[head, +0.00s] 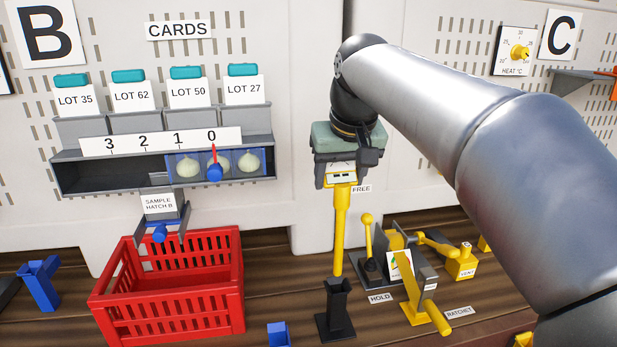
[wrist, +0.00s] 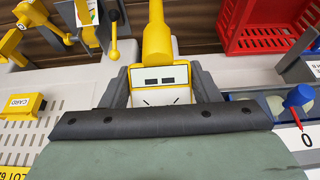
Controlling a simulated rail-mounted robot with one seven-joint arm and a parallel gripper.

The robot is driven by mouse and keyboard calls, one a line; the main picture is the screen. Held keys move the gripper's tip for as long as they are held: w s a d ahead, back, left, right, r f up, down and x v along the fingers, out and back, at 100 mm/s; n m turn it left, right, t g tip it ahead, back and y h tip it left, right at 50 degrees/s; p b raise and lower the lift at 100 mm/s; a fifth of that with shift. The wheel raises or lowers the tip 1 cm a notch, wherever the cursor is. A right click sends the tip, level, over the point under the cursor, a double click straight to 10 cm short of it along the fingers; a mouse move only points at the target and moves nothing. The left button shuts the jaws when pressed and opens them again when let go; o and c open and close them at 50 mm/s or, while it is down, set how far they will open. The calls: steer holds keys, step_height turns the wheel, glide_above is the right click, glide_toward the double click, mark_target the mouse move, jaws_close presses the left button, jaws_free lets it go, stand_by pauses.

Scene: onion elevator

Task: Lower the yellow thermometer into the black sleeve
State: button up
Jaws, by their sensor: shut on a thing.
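The yellow thermometer (head: 341,225) hangs upright, its long stem pointing down. My gripper (head: 345,172) is shut on its head, which has a pale face with a dark display. In the wrist view the thermometer (wrist: 158,45) sits between my gripper's fingers (wrist: 160,85), its stem running away from the camera. The black sleeve (head: 336,310) stands upright on the bench on a flat base, below and slightly left of the stem. In the head view the stem's lower end shows just above the sleeve's top, and I cannot tell their difference in depth. The sleeve is not visible in the wrist view.
A yellow-handled mechanism (head: 398,260) stands close right of the stem, with a tilted yellow lever (head: 418,300). A red crate (head: 170,310) stands to the left, under a shelf (head: 90,178) holding onions. A small blue holder (head: 278,335) lies left of the sleeve.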

steer(key=shift+d+f+b, duration=0.1)
steer(key=shift+f+b, duration=0.45)
step_height(320, 180, down, 14)
steer(key=b, duration=1)
steer(key=shift+r+b, duration=0.25)
steer(key=shift+b, duration=0.05)
stand_by(0.7)
steer(key=o, duration=1.5)
